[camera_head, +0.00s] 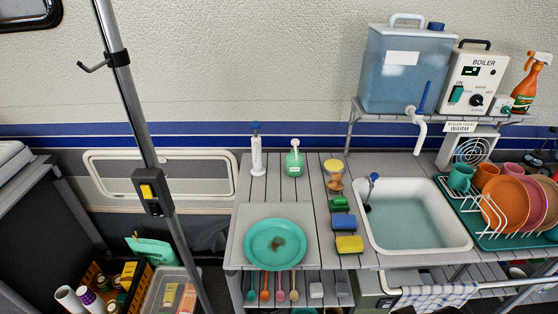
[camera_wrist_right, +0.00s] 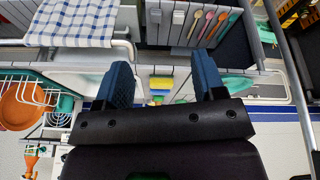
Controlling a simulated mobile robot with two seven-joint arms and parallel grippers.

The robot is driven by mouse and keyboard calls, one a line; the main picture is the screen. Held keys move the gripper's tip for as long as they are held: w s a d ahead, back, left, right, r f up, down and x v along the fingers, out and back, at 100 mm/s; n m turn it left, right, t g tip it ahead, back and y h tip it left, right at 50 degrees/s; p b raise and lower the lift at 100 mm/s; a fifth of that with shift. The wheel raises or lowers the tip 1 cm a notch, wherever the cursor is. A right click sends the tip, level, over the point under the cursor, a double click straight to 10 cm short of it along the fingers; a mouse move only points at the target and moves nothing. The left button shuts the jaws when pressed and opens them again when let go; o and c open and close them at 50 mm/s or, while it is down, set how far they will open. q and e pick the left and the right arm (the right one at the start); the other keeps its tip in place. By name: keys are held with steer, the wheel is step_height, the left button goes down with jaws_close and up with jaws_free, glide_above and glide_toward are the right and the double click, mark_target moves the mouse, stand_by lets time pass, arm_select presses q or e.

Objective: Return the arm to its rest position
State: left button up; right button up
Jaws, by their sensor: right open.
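My right gripper (camera_wrist_right: 162,62) shows in the right wrist view with its two blue-padded fingers spread apart. Nothing is held between them. That view is turned over, and the counter front, the towel and the sponges lie beyond the fingers, apart from them. I cannot make out either gripper in the head view. My left gripper shows in neither view.
The counter holds a stained teal plate (camera_head: 275,244), sponges (camera_head: 349,244), a water-filled sink (camera_head: 414,222) and a dish rack (camera_head: 474,232). A water tank (camera_head: 405,70) and boiler (camera_head: 475,80) stand on the shelf above. A checked towel (camera_wrist_right: 75,20) hangs in front. A pole (camera_head: 150,150) rises left.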

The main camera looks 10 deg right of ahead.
steer(key=w+f+t+b, duration=0.3)
steer(key=f+b, duration=0.2)
steer(key=f, duration=0.5)
steer(key=w+f+t+b, duration=0.3)
steer(key=f+t+b, duration=0.1)
steer(key=f, duration=0.7)
steer(key=shift+w+f+n+y+b, duration=0.2)
steer(key=shift+f+n+y+b, duration=0.1)
steer(key=shift+n+b, duration=0.15)
